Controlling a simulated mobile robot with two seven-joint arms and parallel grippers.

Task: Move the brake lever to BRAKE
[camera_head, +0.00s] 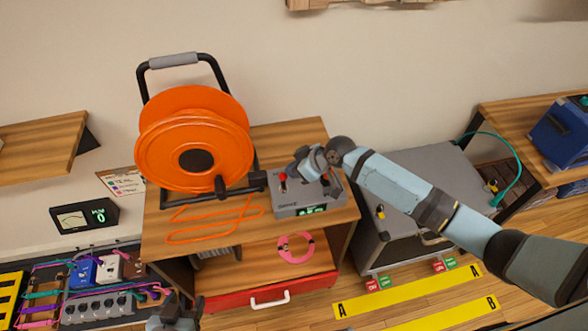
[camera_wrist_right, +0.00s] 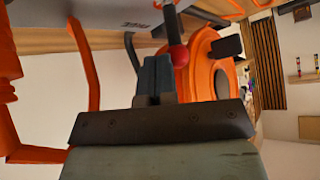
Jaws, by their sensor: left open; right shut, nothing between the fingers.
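The brake lever has a red ball knob (camera_head: 282,177) and stands on a grey control box (camera_head: 297,210) on the wooden bench. The box has a small green display at its front; its lettering is too small to read. In the right wrist view the red knob (camera_wrist_right: 178,54) is just right of my shut fingertips; I cannot tell if they touch. My right gripper (camera_head: 298,168) is shut and empty, over the box beside the knob, and hides part of its top. My left gripper (camera_head: 175,312) is open and low at the bottom edge, away from the box.
A large orange cable reel (camera_head: 195,145) stands left of the box, with orange cable (camera_head: 205,235) on the bench. A grey cabinet (camera_head: 440,180) stands to the right. A pink ring (camera_head: 296,248) lies on the lower shelf. A wired panel (camera_head: 90,280) is at lower left.

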